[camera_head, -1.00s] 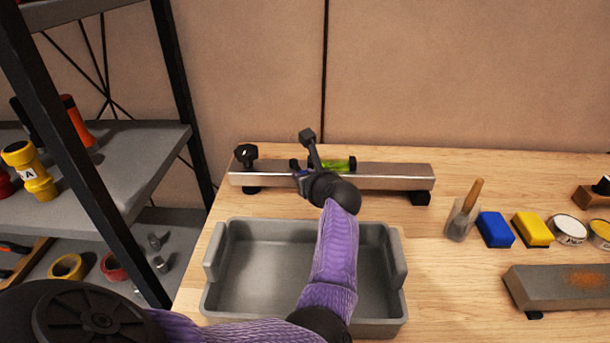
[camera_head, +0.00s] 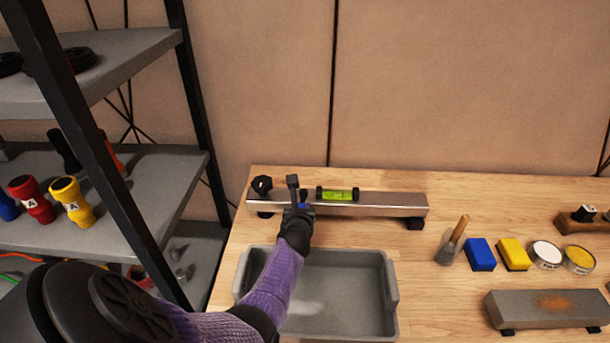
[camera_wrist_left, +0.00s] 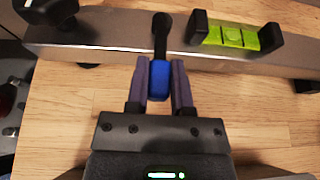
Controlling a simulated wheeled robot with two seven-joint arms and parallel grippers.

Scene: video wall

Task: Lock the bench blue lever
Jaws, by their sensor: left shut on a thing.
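The bench rail is a long metal bar (camera_head: 395,204) on dark feet at the back of the wooden bench. It carries a green level vial (camera_head: 338,194) and a black knob (camera_head: 262,185) at its left end. The blue lever (camera_wrist_left: 160,80) has a blue grip on a black stem and points from the bar toward me in the left wrist view. My left gripper (camera_wrist_left: 163,84) is shut on the blue grip, one finger on each side. In the head view the left gripper (camera_head: 300,207) is at the bar's front, covering most of the lever. My right gripper is not in view.
A grey tray (camera_head: 392,290) lies below my left arm. To the right are a brush (camera_head: 452,242), a blue block (camera_head: 480,254), a yellow block (camera_head: 514,254), round tins (camera_head: 546,254) and a grey sharpening stone (camera_head: 510,308). A shelf (camera_head: 165,180) stands at the left.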

